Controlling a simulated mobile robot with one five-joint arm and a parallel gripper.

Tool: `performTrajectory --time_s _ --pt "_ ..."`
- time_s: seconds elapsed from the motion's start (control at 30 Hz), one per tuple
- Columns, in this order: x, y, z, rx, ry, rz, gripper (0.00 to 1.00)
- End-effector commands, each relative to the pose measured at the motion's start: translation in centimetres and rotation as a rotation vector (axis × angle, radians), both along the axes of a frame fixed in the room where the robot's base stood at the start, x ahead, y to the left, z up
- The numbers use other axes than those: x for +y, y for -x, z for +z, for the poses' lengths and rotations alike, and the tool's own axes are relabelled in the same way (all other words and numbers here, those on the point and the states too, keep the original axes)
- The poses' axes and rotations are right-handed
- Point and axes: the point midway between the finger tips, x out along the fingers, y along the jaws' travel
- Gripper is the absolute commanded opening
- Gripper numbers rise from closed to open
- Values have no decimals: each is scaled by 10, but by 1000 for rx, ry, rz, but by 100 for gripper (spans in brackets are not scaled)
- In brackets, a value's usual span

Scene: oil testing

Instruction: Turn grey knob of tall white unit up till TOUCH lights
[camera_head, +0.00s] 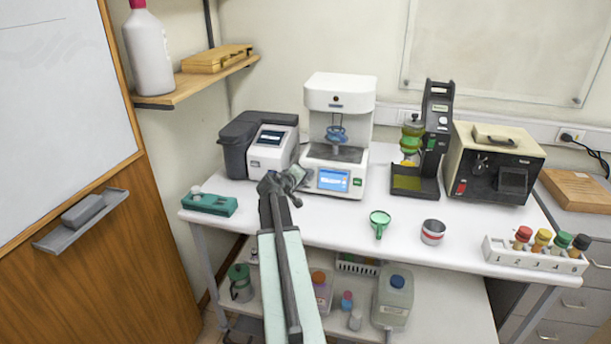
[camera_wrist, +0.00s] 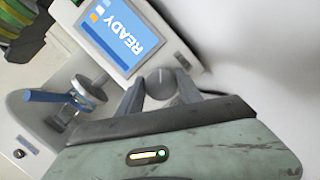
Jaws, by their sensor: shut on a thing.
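The tall white unit (camera_head: 338,110) stands at the back middle of the bench, with a blue screen (camera_head: 333,180) low on its front. In the wrist view the screen (camera_wrist: 122,32) reads READY. The grey knob (camera_wrist: 160,83) sits just beside the screen in the wrist view, between my fingertips. My gripper (camera_wrist: 158,92) is shut on the knob, with one finger on each side. In the head view my gripper (camera_head: 290,178) reaches the left part of the unit's front and hides the knob there. No TOUCH lettering is readable.
A grey-and-white instrument (camera_head: 270,142) stands left of the unit, and a black stand (camera_head: 433,140) to its right. A green funnel (camera_head: 380,220) and a small tin (camera_head: 432,232) are on the bench front. A green block (camera_head: 210,204) lies at the left.

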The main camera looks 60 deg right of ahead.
Motion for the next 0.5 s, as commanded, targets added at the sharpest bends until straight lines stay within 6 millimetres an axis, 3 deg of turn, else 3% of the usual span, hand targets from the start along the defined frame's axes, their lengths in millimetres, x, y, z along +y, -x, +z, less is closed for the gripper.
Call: performTrajectory --time_s 0.5 --pt "2 -2 0 -191 -63 -48 2"
